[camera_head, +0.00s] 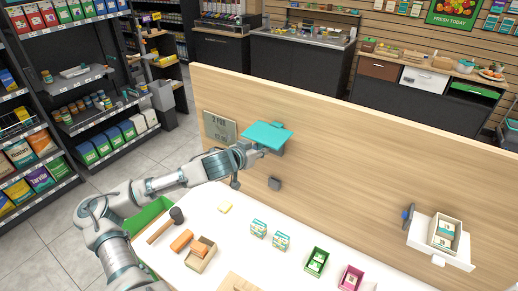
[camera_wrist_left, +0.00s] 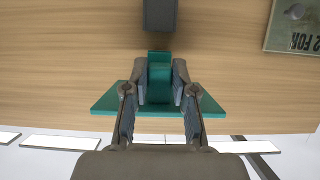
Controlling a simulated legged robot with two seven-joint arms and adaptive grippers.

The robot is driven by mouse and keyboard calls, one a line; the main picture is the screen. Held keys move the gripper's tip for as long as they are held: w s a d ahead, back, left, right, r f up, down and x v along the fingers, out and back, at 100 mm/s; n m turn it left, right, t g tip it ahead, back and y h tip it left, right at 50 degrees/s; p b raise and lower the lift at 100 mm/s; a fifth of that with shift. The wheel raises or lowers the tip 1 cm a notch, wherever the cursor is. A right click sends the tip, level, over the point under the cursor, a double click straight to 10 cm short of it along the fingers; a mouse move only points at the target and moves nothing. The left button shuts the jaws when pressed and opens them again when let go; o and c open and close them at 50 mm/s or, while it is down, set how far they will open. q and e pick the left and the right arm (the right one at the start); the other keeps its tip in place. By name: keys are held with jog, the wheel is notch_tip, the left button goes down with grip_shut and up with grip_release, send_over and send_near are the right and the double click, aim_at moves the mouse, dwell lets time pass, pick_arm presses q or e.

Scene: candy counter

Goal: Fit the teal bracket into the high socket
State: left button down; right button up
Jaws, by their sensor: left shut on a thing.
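My left gripper (camera_head: 250,153) is shut on the teal bracket (camera_head: 267,134) and holds it close to the wooden panel (camera_head: 340,165). In the left wrist view the gripper's fingers (camera_wrist_left: 160,88) press on both sides of the bracket's tongue (camera_wrist_left: 160,68), with the flat teal plate (camera_wrist_left: 110,100) spreading out beyond them. The dark grey high socket (camera_head: 279,151) shows just under the plate, partly hidden by it. In the left wrist view, bare wood shows between this socket (camera_wrist_left: 160,14) and the tongue. A second grey socket (camera_head: 274,183) sits lower on the panel. My right gripper is not in view.
A price sign (camera_head: 220,126) is on the panel left of the bracket. The white counter (camera_head: 215,205) below holds a mallet (camera_head: 165,225), orange blocks, small boxes and trays. A white shelf (camera_head: 440,245) with a tray stands out from the panel at right.

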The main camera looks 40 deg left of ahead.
pick_arm(q)
notch_tip(320, 180, down, 2)
jog(key=shift+f+b, duration=0.1)
jog(key=shift+b, duration=0.5)
jog(key=shift+d, duration=0.1)
dwell(1.3)
jog(key=shift+f+b, duration=2.25)
jog(key=shift+f, duration=0.45)
jog(key=c, duration=0.9)
grip_release()
jog(key=shift+o, duration=0.2)
jog(key=shift+s+r, duration=0.1)
jog(key=shift+s, duration=0.1)
jog(key=v, duration=1.1)
jog(key=shift+s, duration=0.35)
jog(key=shift+r, duration=0.1)
